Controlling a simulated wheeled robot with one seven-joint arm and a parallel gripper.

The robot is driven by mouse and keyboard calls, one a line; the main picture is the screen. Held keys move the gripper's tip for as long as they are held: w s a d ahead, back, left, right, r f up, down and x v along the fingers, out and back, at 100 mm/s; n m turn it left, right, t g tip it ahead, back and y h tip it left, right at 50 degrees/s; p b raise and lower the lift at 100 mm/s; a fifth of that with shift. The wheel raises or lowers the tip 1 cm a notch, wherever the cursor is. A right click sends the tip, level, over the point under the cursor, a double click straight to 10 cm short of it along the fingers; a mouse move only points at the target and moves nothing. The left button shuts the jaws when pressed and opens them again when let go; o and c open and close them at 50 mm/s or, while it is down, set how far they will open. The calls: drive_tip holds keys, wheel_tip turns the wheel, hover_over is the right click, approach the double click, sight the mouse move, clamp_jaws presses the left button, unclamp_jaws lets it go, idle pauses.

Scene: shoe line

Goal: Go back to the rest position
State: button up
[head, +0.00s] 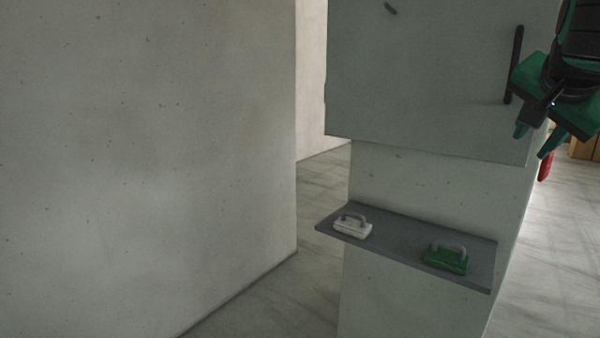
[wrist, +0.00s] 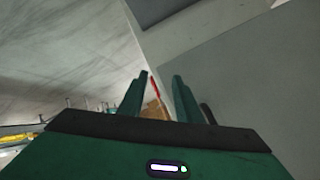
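My gripper (head: 538,143) hangs at the upper right of the head view, green and black, with its fingers pointing down and to the left. It is in front of the right edge of a grey cabinet. In the wrist view my gripper's two green fingers (wrist: 160,98) stand apart with nothing held between them. Background shows through the gap.
A grey cabinet (head: 420,80) with a dark bar handle (head: 514,65) is beside my gripper. Below it, a grey shelf (head: 400,240) holds a white handled block (head: 352,229) and a green one (head: 446,260). A bare wall (head: 150,150) fills the left.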

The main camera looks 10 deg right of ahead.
wheel_tip(320, 180, down, 18)
drive_tip(key=s+a+r+n+g+y, duration=0.1)
drive_tip(key=s+a+n+g+y, duration=0.15)
drive_tip(key=n, duration=0.25)
drive_tip(key=s+a+f+n+g+y, duration=0.2)
drive_tip(key=s+f, duration=0.3)
drive_tip(key=f, duration=0.3)
drive_tip(key=s+a+f+n+g+y, duration=0.3)
drive_tip(key=s+a+f, duration=0.2)
drive_tip(key=f, duration=0.3)
drive_tip(key=shift+f, duration=0.35)
drive_tip(key=shift+w+f, duration=0.2)
drive_tip(key=shift+w, duration=0.5)
